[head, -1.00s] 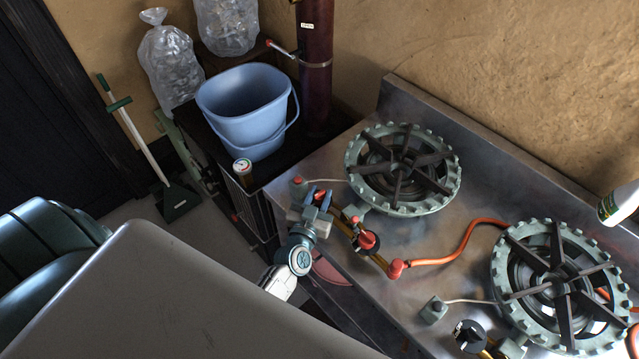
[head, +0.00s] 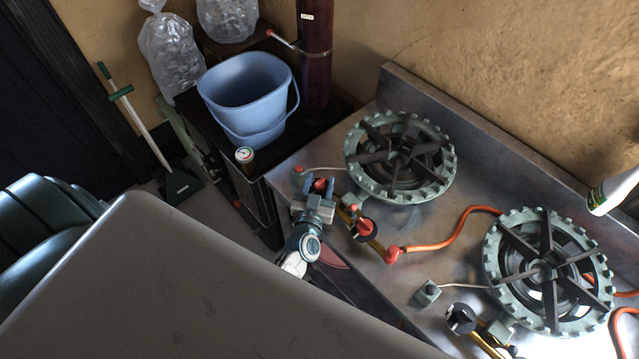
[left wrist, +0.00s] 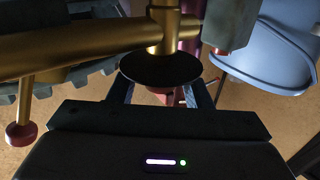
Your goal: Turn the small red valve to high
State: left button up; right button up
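The small red valve (head: 319,184) is at the left end of the brass pipe, by the far burner on the steel counter. My left gripper (head: 320,187) is at it, with one blue-grey finger on each side. In the left wrist view, a dark disc on the brass pipe (left wrist: 85,52) covers much of the space before the fingers. Dull red shows below the disc, between the fingers (left wrist: 160,95), which stand apart. Whether they touch the valve is hidden. My right gripper is not in view.
The far burner (head: 368,180) and near burner (head: 504,290) stand on the steel counter (head: 440,235), with an orange hose (head: 440,243) between. A blue bucket (head: 240,95) and a small gauge (head: 244,155) are left of the counter. A white bottle (head: 612,192) is at right.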

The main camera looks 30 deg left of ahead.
pick_arm(q)
jog(key=shift+f, duration=0.1)
jog(key=shift+s+d, duration=0.1)
jog(key=shift+s, duration=0.4)
jog(key=b+v, duration=0.3)
jog(key=v, duration=0.6)
jog(key=shift+s, duration=0.35)
jog(key=shift+d, duration=0.15)
